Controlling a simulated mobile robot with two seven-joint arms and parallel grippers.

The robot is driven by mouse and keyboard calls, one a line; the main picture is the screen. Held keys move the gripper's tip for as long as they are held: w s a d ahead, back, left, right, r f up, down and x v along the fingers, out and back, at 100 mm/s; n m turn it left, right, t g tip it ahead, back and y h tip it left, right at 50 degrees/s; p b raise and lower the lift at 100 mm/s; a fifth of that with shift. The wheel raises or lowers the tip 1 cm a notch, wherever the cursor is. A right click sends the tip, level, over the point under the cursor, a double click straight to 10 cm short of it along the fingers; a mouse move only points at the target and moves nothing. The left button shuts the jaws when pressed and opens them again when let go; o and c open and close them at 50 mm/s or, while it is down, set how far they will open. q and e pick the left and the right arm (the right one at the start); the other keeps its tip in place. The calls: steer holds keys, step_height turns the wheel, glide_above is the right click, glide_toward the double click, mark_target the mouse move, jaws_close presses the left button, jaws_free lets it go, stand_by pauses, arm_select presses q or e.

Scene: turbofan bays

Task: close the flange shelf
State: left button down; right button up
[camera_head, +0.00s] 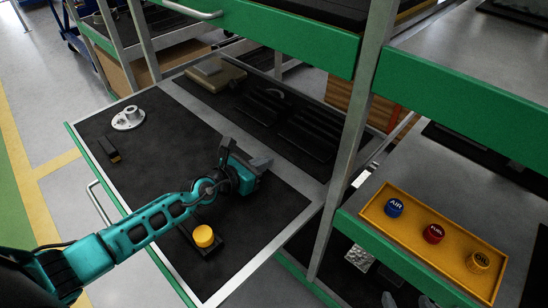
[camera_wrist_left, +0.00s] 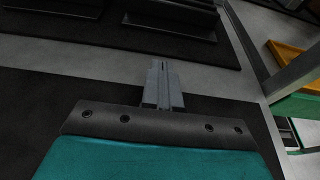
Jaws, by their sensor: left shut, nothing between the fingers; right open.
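The flange shelf (camera_head: 158,152) is pulled out to the left in the head view, with a dark mat, a green front edge and a pale handle (camera_head: 98,203). A metal flange (camera_head: 128,118) sits at its far left corner. My left gripper (camera_head: 264,161) is over the shelf's right part, shut and empty. In the left wrist view its closed fingers (camera_wrist_left: 163,86) lie over the mat and a grey strip; I cannot tell whether they touch. My right gripper (camera_head: 408,300) shows only as grey fingertips at the bottom edge, apart and empty.
A yellow-capped part (camera_head: 204,236) and a small dark block (camera_head: 109,150) lie on the shelf. Behind are dark trays (camera_head: 300,130). A grey post (camera_head: 345,150) stands right of the shelf. An orange tray (camera_head: 400,226) holds blue, red and yellow caps.

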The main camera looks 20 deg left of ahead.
mark_target(283, 151)
arm_select(q)
steer(key=shift+w+d, duration=0.25)
steer(key=shift+w, duration=0.35)
steer(key=shift+w+d, duration=0.25)
steer(key=shift+w, duration=0.4)
steer(key=shift+w+d, duration=0.25)
steer(key=shift+w, duration=0.35)
steer(key=shift+w, duration=0.15)
